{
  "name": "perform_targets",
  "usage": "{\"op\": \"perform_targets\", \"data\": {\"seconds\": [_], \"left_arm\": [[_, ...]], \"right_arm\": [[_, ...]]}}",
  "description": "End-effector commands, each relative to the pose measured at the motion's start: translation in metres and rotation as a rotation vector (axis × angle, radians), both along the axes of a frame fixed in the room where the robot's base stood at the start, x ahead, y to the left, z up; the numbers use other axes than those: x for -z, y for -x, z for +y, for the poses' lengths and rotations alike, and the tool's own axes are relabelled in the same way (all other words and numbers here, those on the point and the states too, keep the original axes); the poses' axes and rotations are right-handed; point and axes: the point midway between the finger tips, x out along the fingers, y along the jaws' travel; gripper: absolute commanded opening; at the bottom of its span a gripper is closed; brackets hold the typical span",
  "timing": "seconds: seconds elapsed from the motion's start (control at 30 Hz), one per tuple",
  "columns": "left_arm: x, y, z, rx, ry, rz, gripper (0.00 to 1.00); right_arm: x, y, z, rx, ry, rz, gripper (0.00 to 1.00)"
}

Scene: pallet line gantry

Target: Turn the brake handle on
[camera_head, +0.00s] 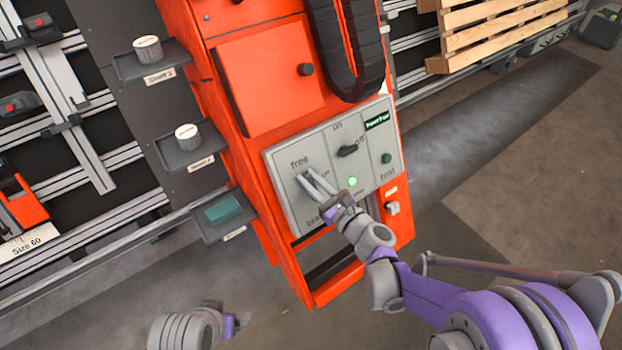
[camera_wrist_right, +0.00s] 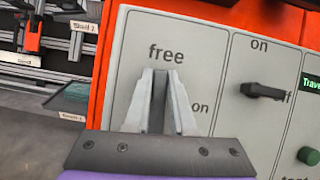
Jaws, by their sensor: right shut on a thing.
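The brake handle's panel section, lettered "free" and "on", is on the left of the grey control panel (camera_head: 284,205) on the orange gantry cabinet. My right gripper (camera_head: 308,179) is at this section, its fingers closed together on the handle. In the right wrist view the fingers (camera_wrist_right: 161,78) meet just below the word "free". They hide the handle almost wholly, so its exact angle cannot be told. My left wrist (camera_head: 195,328) shows at the bottom left of the head view, away from the panel. Its fingers cannot be made out.
A black rotary switch (camera_head: 348,150) and a green button (camera_head: 386,158) sit right of the gripper. A lit green lamp (camera_head: 352,181) is near my right wrist. Small trays (camera_head: 184,150) stick out left of the cabinet. A wooden pallet (camera_head: 500,22) is at the upper right.

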Motion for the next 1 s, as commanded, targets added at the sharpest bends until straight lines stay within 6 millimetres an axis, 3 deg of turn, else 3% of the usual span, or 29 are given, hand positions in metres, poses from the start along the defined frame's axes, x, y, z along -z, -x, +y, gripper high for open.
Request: {"op": "perform_targets", "data": {"seconds": [1.0], "left_arm": [[-0.032, 0.005, 0.0, 0.0, 0.0, -0.009, 0.85]], "right_arm": [[0.009, 0.015, 0.011, -0.435, 0.665, -0.481, 0.0]]}}
